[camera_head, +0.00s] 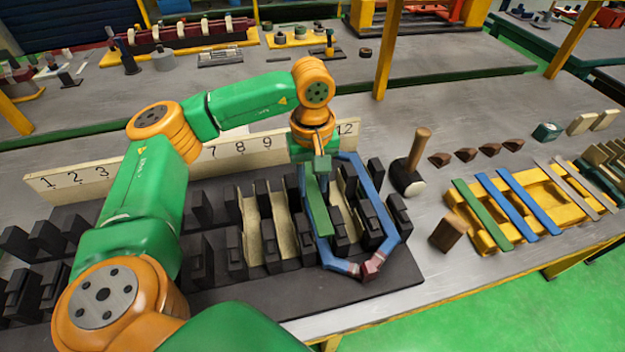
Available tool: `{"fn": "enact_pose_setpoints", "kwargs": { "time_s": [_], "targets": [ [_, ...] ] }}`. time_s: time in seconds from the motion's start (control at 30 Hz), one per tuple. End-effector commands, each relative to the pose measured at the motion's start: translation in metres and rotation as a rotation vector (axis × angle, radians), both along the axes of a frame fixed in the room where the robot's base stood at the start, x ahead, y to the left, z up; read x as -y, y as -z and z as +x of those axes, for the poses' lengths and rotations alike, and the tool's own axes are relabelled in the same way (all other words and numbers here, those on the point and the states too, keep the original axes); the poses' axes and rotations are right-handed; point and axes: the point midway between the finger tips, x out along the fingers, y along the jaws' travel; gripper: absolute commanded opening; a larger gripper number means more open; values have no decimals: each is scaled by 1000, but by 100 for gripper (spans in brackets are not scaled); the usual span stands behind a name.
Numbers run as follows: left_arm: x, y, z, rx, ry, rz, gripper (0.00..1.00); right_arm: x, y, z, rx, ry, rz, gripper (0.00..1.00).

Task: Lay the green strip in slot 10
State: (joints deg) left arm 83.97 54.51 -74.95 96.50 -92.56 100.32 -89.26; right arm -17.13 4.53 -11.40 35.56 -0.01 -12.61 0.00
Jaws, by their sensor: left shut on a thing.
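My left gripper (320,165) is shut on a green strip (319,208), which points down toward the stator block. The strip is beside the left leg of a blue coil (379,188) in the black slotted block (400,275). I cannot tell whether it is inside the slot or just above it. The board behind (85,180) shows 7, 8, 9 and 12; the number 10 is hidden by my arm. Two slots to the left hold cream liners (250,230). My right gripper is not in view.
A yellow rack (465,213) at right carries another green strip (483,215), blue strips (505,205) and grey strips. A mallet (411,170), a wooden block (447,232) and several brown wedges (465,154) lie between. Bare grey table shows behind the mallet.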

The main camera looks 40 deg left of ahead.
Motion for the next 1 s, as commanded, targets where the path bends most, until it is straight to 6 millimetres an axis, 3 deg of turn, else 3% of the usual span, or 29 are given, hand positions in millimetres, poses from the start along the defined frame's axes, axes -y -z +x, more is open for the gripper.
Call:
{"fn": "enact_pose_setpoints", "kwargs": {
  "time_s": [1.0],
  "targets": [
    [0,22,0,1,0,1,0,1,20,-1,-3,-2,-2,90]
  ]
}}
